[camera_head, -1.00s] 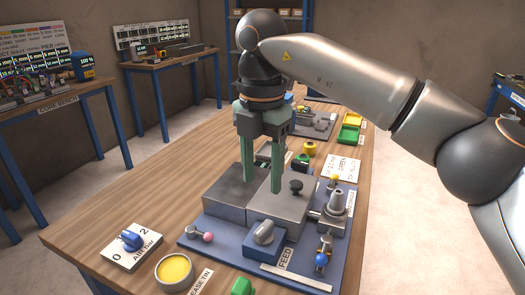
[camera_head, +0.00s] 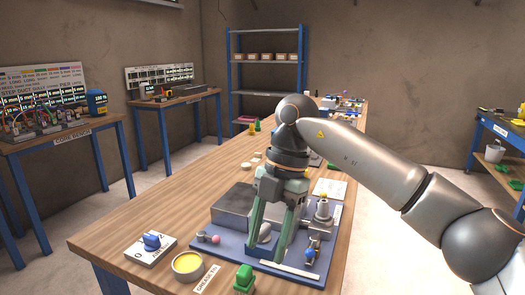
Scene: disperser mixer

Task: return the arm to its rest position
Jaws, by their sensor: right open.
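My right arm reaches in from the right. Its gripper (camera_head: 268,250) points down over the front part of the blue machine base (camera_head: 228,246). The green fingers are apart, with nothing seen between them. A grey block (camera_head: 233,207) on the base stands behind the gripper and is partly hidden by it. A small lever with a pink ball (camera_head: 214,239) is left of the fingers, and a grey upright fitting (camera_head: 322,211) is to their right. Whether the fingertips touch anything cannot be told. My left gripper is not in view.
The wooden table (camera_head: 150,215) has free room at left. At its front are a switch plate with a blue knob (camera_head: 151,242), a yellow grease tin (camera_head: 187,266) and a green block (camera_head: 244,279). Side benches (camera_head: 58,140) and a blue shelf (camera_head: 266,75) stand behind.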

